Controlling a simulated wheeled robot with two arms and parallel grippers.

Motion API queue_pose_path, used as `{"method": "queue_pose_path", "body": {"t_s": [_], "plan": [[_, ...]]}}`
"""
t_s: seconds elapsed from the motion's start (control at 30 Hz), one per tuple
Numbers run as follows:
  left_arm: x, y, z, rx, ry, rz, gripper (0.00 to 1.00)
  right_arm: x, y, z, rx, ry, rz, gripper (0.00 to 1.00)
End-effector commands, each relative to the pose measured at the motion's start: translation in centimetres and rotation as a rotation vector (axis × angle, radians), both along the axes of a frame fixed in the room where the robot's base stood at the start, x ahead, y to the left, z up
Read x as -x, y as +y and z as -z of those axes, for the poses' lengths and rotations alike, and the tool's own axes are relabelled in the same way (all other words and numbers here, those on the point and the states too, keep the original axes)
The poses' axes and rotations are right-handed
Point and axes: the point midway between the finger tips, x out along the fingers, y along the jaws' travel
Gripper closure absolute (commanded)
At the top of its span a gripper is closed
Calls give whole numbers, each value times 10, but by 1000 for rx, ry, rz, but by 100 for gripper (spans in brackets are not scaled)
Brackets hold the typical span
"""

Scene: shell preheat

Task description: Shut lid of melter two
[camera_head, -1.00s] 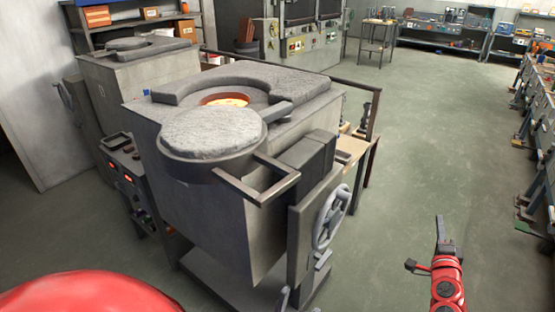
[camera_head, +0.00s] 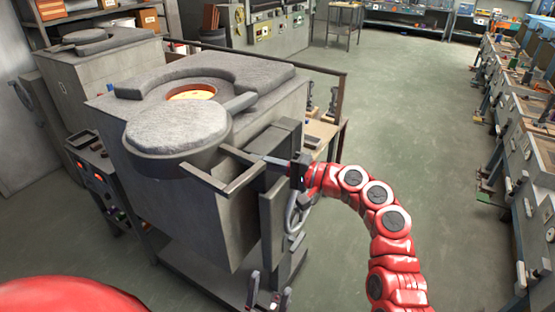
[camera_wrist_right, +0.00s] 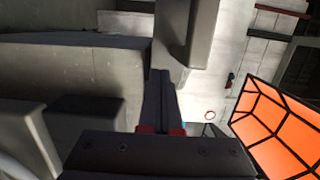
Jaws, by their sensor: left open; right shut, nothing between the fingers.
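The near melter (camera_head: 190,222) is a grey block furnace with a glowing round opening (camera_head: 192,92) on top. Its thick round lid (camera_head: 178,128) is swung out toward me, beside the opening and largely clear of it. A square bar handle (camera_head: 205,183) sticks out from the lid. My right gripper (camera_head: 268,160) is shut and empty, its tip at the handle's right end; contact is unclear. In the right wrist view its closed fingers (camera_wrist_right: 160,95) lie close to a grey bar (camera_wrist_right: 187,35). My left gripper (camera_head: 267,292) is open, low in front of the melter.
A second melter (camera_head: 90,75) stands behind on the left. A handwheel (camera_head: 292,212) on the near melter's right side is partly hidden behind my right arm. A control box (camera_head: 95,170) sits at its left. Floor to the right is clear up to the benches (camera_head: 520,150).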

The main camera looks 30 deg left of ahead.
Motion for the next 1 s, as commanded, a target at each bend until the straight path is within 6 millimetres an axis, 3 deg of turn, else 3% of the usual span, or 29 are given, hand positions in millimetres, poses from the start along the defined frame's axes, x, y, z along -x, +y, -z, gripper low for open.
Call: {"method": "queue_pose_path", "body": {"t_s": [0.1, 0.33, 1.0], "plan": [[0, 0, -12, 0, 0, 0, 35, 3, 27, -3, 4, 3, -5, 100], [0, 0, -22, 0, 0, 0, 35, 3, 56, -1, 2, 1, -1, 100], [0, 0, -19, 0, 0, 0, 35, 9, 74, 2, 1, 0, -1, 100]]}}
